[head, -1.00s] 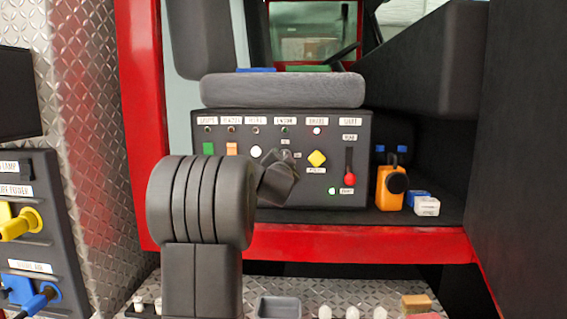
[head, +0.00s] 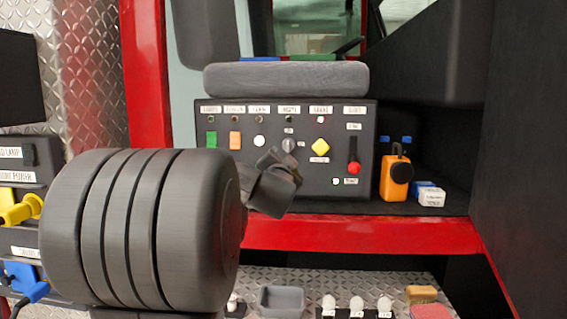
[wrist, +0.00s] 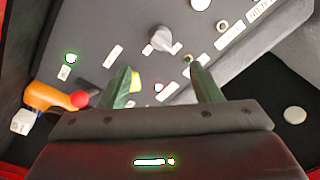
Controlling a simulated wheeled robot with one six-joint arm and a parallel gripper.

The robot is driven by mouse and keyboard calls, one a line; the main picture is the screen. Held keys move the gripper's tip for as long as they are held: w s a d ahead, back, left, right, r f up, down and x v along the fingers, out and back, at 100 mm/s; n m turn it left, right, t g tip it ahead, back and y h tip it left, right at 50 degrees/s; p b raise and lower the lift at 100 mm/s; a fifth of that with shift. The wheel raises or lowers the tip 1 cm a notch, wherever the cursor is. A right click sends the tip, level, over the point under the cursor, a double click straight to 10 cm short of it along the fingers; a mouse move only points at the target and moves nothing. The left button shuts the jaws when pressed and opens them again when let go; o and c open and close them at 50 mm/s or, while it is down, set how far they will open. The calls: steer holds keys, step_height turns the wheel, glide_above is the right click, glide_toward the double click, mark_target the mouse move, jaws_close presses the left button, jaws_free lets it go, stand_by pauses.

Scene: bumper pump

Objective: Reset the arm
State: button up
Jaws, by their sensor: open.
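My gripper (wrist: 165,82) is open and empty, its two green-grey fingers apart in the wrist view, in front of the control panel. In the head view my wrist (head: 272,184) is in front of the panel's lower middle, and the fingers cannot be made out there. The dark control panel (head: 310,190) carries a grey rotary knob (head: 289,147), a yellow diamond button (head: 320,147), and green (head: 211,139), orange (head: 235,140) and white (head: 259,141) controls. A red-knobbed lever (head: 353,168) is low in its slot. A red light (head: 320,119) and a green light (head: 336,181) are lit.
An orange device (head: 394,180) and a small blue-and-white box (head: 431,196) stand right of the panel. A red beam (head: 370,235) runs below. A grey tray (head: 282,300), several white knobs and a sponge (head: 421,294) lie below. Yellow (head: 20,211) and blue plugs are at left.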

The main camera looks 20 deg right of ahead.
mark_target(287, 148)
steer(key=p+x, duration=0.3)
steer(key=x, duration=1.1)
steer(key=shift+a+p, duration=0.1)
steer(key=shift+p, duration=0.2)
steer(key=shift+s, duration=0.1)
